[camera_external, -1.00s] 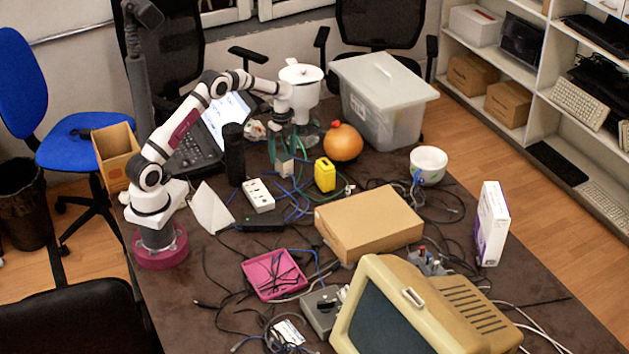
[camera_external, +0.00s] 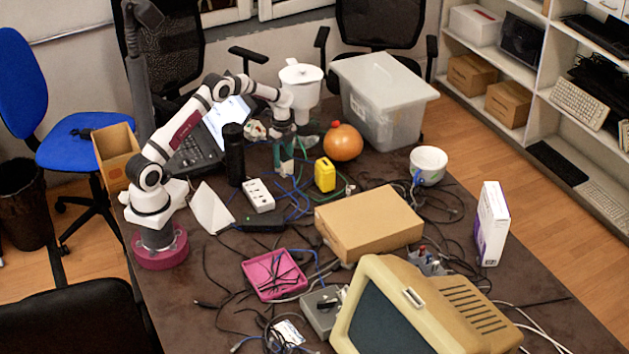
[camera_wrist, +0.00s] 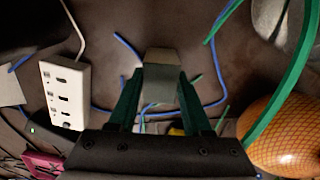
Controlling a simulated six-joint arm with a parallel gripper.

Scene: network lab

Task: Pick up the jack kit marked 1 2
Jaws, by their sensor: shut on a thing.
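A small grey-beige block, taken to be the jack kit (camera_wrist: 160,80), sits between the two green fingers of my gripper (camera_wrist: 158,104) in the wrist view. The fingers are shut on its sides. In the external view, my gripper (camera_external: 284,157) points down at the back middle of the table, and the jack kit (camera_external: 286,169) shows small and pale between the fingertips. I cannot read any mark on it. I cannot tell whether it touches the table.
Blue and green cables lie around the jack kit. A white power strip (camera_external: 258,195), a yellow block (camera_external: 325,174) and an orange round object (camera_external: 343,142) stand close by. A black cylinder (camera_external: 234,154) is to the left. A cardboard box (camera_external: 368,222) lies in front.

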